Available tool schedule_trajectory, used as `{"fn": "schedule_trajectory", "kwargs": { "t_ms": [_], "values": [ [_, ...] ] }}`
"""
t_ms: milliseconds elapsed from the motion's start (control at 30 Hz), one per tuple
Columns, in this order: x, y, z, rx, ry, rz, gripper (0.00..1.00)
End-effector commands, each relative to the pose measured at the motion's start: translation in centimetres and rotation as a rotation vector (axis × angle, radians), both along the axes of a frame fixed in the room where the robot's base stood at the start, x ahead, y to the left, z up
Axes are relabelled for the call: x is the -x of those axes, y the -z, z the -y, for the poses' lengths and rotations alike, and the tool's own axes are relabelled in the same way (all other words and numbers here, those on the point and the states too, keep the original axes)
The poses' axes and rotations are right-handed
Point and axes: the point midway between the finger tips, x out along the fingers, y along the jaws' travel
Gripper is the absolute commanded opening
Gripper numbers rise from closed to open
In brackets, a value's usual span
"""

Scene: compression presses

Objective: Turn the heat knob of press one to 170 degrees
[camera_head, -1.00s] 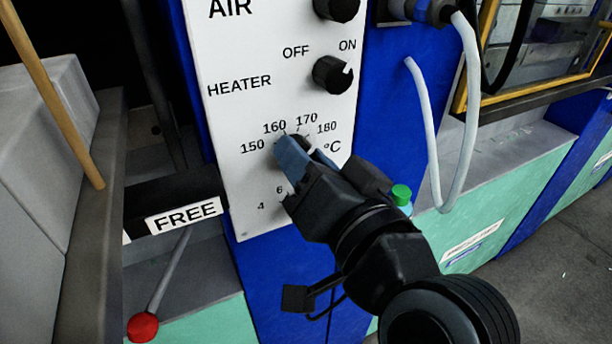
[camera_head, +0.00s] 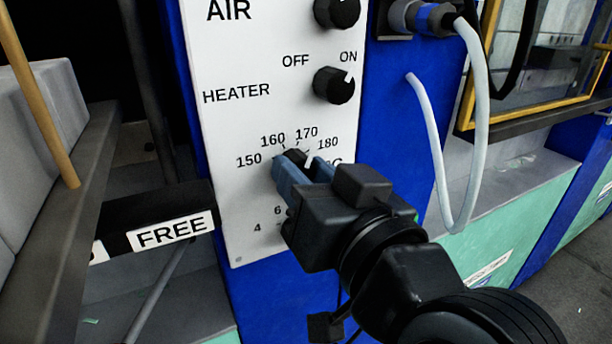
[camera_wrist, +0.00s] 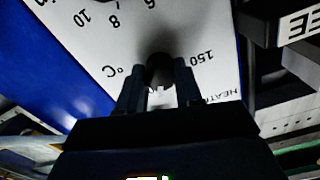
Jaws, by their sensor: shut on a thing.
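The heat knob (camera_head: 295,156) is a small black dial low on the white panel (camera_head: 225,130), below the HEATER switch. Numbers 150, 160, 170 and 180 arc over it. My gripper (camera_head: 302,166) is shut on this knob, with one blue finger on either side. A white mark (camera_head: 309,160) shows between the fingers, toward the 170 to 180 side; its exact reading is hard to tell. In the wrist view the knob (camera_wrist: 160,68) sits between my fingertips, with the scale upside down. My gripper hides part of the scale's lower right.
The black heater switch (camera_head: 334,85) sits above the knob, its white mark near ON. The AIR knob (camera_head: 337,12) is higher. A FREE sign (camera_head: 172,232) on a dark bar stands left. A pale hose (camera_head: 478,130) hangs at the right.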

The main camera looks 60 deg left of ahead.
Motion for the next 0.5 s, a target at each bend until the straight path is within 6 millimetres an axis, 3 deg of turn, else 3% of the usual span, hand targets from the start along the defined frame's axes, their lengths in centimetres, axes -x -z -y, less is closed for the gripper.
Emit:
{"fn": "schedule_trajectory", "kwargs": {
  "t_ms": [133, 167, 400, 500],
  "values": [
    [-0.08, 0.08, 0.04, 0.002, 0.001, -0.001, 0.04],
    [-0.08, 0.08, 0.03, 0.002, 0.001, -0.001, 0.36],
    [-0.04, 0.04, 0.02, 0.001, 0.001, -0.001, 0.59],
    [-0.02, 0.03, 0.01, 0.0, 0.001, -0.001, 0.6]
  ]
}}
